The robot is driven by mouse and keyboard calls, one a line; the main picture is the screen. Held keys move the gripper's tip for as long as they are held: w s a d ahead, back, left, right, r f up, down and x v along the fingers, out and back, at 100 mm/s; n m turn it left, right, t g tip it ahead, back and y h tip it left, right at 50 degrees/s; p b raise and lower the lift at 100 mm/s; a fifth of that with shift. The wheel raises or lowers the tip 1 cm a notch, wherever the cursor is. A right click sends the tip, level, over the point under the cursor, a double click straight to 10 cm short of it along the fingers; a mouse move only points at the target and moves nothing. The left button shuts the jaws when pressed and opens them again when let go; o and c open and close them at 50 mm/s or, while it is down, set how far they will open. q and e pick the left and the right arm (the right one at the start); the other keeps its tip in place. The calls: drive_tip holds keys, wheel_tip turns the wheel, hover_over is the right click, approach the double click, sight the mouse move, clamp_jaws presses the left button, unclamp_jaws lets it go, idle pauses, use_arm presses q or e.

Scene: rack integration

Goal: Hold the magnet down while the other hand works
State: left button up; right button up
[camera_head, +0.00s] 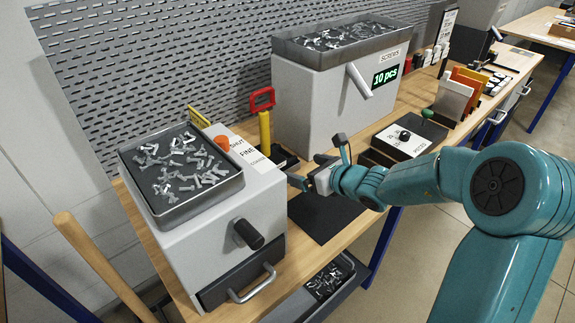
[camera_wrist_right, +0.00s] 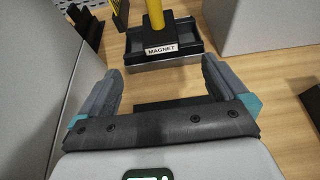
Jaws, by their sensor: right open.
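The magnet (camera_head: 265,132) stands upright in the head view, with a yellow post and a red loop handle on top. Its dark base sits in a shallow black tray (camera_head: 289,166) on the bench, between the two grey machines. In the right wrist view the yellow post (camera_wrist_right: 155,14) and a MAGNET label on the base show ahead; the handle is out of frame. My right gripper (camera_head: 303,179) is open and empty, in front of the magnet and apart from it. Its two fingers (camera_wrist_right: 160,84) are spread in the wrist view. My left gripper is not in view.
A grey machine with a metal-parts tray (camera_head: 183,172) stands on the left. A larger SCREWS dispenser (camera_head: 320,100) reading 10 pcs stands behind right. A dark mat (camera_head: 322,217) lies below my right gripper. A POTS box (camera_head: 410,137) stands right.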

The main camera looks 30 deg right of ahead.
sight(276, 162)
drive_tip(key=p+x, duration=0.2)
drive_tip(key=x, duration=1.2)
drive_tip(key=shift+w+f, duration=0.1)
drive_tip(key=shift+f, duration=0.1)
drive_tip(key=shift+w+a, duration=0.15)
drive_tip(key=c, duration=1.2)
drive_tip(key=shift+f, duration=0.2)
